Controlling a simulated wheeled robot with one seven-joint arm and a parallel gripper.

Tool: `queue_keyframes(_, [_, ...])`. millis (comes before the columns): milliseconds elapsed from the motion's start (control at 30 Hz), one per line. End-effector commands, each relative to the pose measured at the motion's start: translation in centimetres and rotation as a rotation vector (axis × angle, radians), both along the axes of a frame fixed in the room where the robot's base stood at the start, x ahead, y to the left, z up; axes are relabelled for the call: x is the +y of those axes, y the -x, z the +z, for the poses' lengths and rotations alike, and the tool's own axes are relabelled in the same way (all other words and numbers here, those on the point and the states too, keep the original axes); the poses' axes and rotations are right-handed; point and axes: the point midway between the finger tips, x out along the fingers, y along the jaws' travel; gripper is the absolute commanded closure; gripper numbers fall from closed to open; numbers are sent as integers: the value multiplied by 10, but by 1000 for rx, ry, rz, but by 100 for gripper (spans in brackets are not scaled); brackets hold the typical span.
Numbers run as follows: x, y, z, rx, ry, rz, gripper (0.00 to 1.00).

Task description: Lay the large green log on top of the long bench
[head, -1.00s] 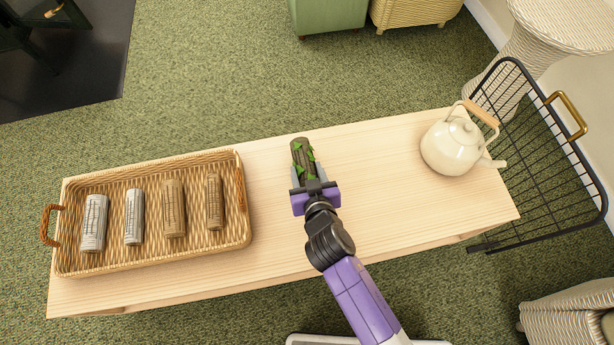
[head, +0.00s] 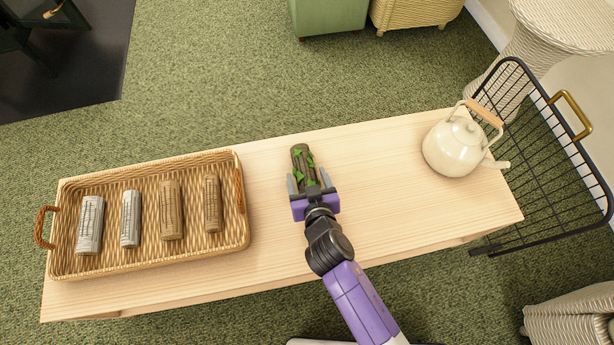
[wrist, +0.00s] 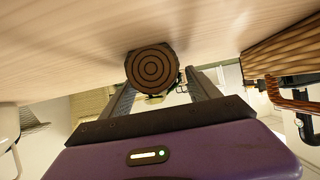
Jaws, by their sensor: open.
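The large green log (head: 304,163) is dark brown with green leaf shapes and lies on the bare middle of the long bench (head: 380,195), right of the basket. My gripper (head: 311,184) is open, with one finger on either side of the log's near end. In the wrist view the log's round ringed end (wrist: 152,68) shows at the bench surface (wrist: 75,40), between my spread fingers (wrist: 160,98). The fingers appear apart from the log.
A wicker basket (head: 146,262) with several grey and brown logs stands on the bench's left part. A cream teapot (head: 454,147) stands at the right end, beside a black wire rack (head: 545,150). The bench between log and teapot is clear.

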Motion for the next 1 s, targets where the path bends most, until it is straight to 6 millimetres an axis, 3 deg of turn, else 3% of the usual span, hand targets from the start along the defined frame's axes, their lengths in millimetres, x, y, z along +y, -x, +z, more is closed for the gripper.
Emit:
queue_keyframes(167, [-2,5,6,1,1,0,29])
queue_keyframes(700, [-26,89,54,1,0,-1,29])
queue_keyframes(1000, [-29,102,60,0,0,0,29])
